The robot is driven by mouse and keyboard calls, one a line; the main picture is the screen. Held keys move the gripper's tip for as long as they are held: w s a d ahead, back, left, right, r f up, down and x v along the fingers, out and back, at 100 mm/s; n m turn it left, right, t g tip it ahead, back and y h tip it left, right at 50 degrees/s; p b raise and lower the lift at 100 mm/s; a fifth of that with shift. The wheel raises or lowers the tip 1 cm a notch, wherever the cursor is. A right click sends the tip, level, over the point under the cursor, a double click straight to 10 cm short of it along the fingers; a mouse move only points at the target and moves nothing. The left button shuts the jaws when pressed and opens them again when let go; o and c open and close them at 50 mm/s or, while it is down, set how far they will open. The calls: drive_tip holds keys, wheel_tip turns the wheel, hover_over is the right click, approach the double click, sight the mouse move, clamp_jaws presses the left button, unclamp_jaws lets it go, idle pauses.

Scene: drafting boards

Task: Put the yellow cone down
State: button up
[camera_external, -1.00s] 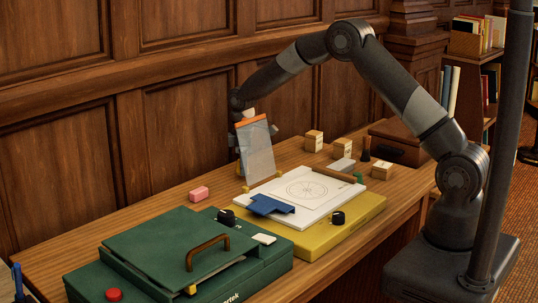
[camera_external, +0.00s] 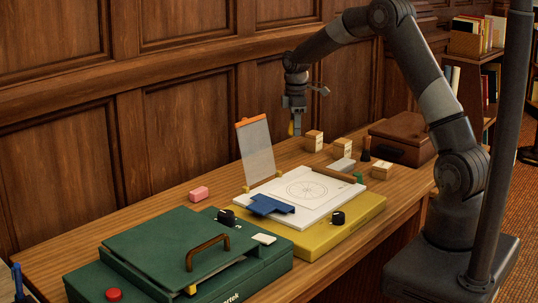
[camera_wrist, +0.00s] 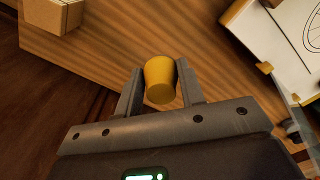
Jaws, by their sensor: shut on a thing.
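The yellow cone (camera_wrist: 160,80) is between the two fingers of my gripper (camera_wrist: 162,88) in the wrist view, with its broad end towards the camera. In the external view my gripper (camera_external: 295,122) points down above the back edge of the wooden table (camera_external: 215,177), left of the small boxes. The yellow cone (camera_external: 291,129) shows there as a small patch at the fingertips. The gripper is shut on it. I cannot tell exactly how high the cone is above the table.
A yellow drafting board (camera_external: 350,222) with a white sheet and an upright clear panel (camera_external: 257,148) stands in front. Small boxes (camera_external: 314,140) are close on the right. A green case (camera_external: 150,240) and pink block (camera_external: 198,193) lie left. Bare wood shows below the cone.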

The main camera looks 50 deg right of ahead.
drive_tip(key=s+d+n, duration=0.1)
drive_tip(key=s+d, duration=0.1)
drive_tip(key=d, duration=0.7)
hover_over(282, 162)
wheel_tip(282, 162, down, 7)
drive_tip(key=shift+w+d+r, duration=0.1)
drive_tip(key=shift+d+r, duration=0.05)
drive_tip(key=shift+f, duration=0.45)
drive_tip(key=shift+w+f, duration=0.1)
drive_tip(key=shift+f, duration=1.5)
drive_tip(key=shift+f, duration=0.15)
drive_tip(key=o, duration=1)
